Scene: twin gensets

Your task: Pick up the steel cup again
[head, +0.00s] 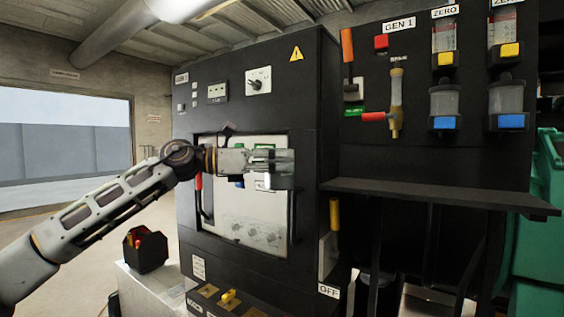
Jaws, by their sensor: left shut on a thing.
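My left gripper (264,163) comes in from the left and is level in front of the black cabinet's pale recessed panel. It is shut on a grey, shiny, cup-like thing (286,169), which looks like the steel cup. The cup sits at the fingertips, near the right edge of the recess and left of the shelf. Its far side and inside cannot be made out. My right gripper is not in view.
A black shelf (440,193) juts out at the right under the GEN 1 board, its top bare. A black bin (146,252) with red and yellow items stands on a pale box at lower left. The cabinet (300,95) fills the middle.

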